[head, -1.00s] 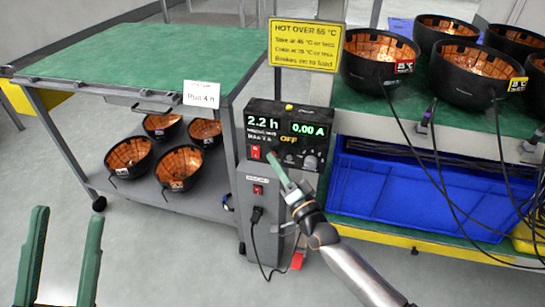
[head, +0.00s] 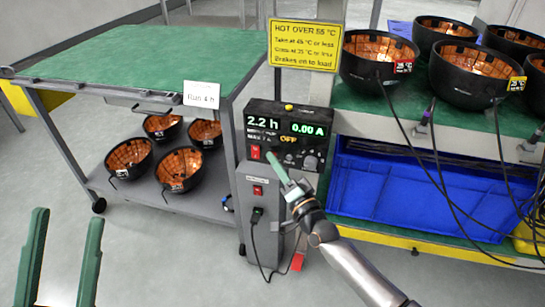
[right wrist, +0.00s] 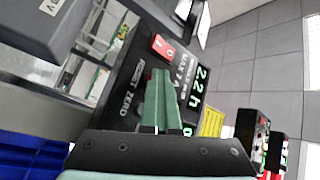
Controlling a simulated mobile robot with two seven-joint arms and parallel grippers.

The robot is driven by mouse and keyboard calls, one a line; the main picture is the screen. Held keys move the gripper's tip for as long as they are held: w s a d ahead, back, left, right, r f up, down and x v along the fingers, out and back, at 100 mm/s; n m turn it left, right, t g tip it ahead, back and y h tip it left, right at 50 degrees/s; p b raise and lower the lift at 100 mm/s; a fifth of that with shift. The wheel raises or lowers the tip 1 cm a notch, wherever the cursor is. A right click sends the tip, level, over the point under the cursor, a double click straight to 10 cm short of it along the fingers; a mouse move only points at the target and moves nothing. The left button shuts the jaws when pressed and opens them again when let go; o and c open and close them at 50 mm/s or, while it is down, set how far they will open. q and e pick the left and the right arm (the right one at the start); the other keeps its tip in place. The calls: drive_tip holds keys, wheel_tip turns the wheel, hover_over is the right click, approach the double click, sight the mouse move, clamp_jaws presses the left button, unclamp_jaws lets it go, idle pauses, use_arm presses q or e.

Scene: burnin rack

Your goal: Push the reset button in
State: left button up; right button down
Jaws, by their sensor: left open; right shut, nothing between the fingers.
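The control box (head: 290,130) stands on a grey pedestal, its display lit with 2.2 h, 0.00 A and OFF. A red rocker switch (head: 255,152) is on its face at left; it also shows in the right wrist view (right wrist: 163,47). My right gripper (head: 271,157) is shut and empty, its green fingertips close in front of the panel just right of that switch. In the right wrist view its fingers (right wrist: 165,75) lie beside printed lettering reading like RESET ZERO. I cannot make out the reset button itself, nor tell contact. My left gripper (head: 65,225) is open and empty, at lower left.
A second red switch (head: 258,190) and a plugged black cable are lower on the pedestal. A green-topped cart (head: 150,60) with several black bowls underneath stands left. At right, a bench holds more bowls with hanging cables above a blue bin (head: 400,195). A yellow sign (head: 305,45) stands above the box.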

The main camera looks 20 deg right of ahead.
drive_tip(key=shift+w+d+r, duration=0.2)
drive_tip(key=shift+d+r, duration=0.05)
drive_tip(key=shift+d, duration=0.2)
drive_tip(key=shift+s+a+f+p, duration=0.1)
drive_tip(key=shift+s+a+p, duration=0.1)
drive_tip(key=shift+s+p, duration=0.3)
drive_tip(key=shift+s, duration=0.15)
drive_tip(key=s+a+p, duration=0.3)
drive_tip(key=s, duration=0.2)
drive_tip(key=shift+a, duration=0.4)
idle(0.3)
